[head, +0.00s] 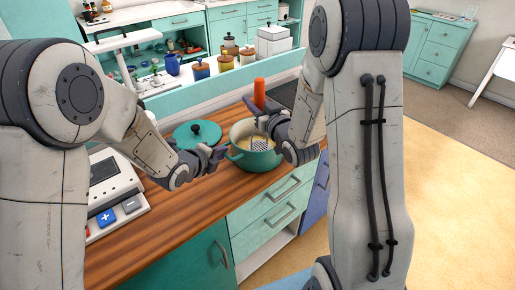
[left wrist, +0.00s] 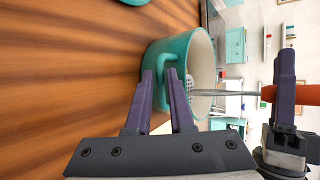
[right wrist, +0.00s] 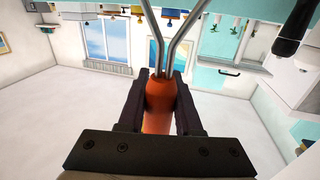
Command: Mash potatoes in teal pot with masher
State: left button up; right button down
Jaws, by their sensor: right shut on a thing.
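The teal pot (head: 256,160) stands on the wooden counter, with yellowish potato visible inside. The masher's orange handle (head: 259,92) stands upright above it, and its metal head (head: 258,145) is inside the pot. My right gripper (head: 262,110) is shut on the orange handle; the right wrist view shows the handle (right wrist: 158,95) between its fingers and two metal rods beyond. My left gripper (head: 222,154) is at the pot's left side. In the left wrist view its open fingers (left wrist: 161,76) are either side of the pot's handle (left wrist: 163,62). Contact cannot be told.
The teal lid (head: 197,134) lies on the counter behind my left gripper. A grey device with buttons (head: 112,195) stands at the left. A ledge with several jars and a blue jug (head: 172,64) runs behind. The wooden counter (head: 185,215) is clear in front.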

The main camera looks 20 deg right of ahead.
pick_arm(q)
jog(key=shift+o, duration=1.2)
jog(key=s+a+r+p, duration=0.3)
jog(key=r, duration=0.3)
jog(key=s+a+r+p, duration=0.3)
jog(key=s+r, duration=0.1)
jog(key=r, duration=0.2)
jog(key=shift+s+a+r, duration=0.25)
jog(key=shift+a+r, duration=0.15)
pick_arm(e)
notch_tip(320, 180, up, 10)
jog(key=shift+f, duration=0.2)
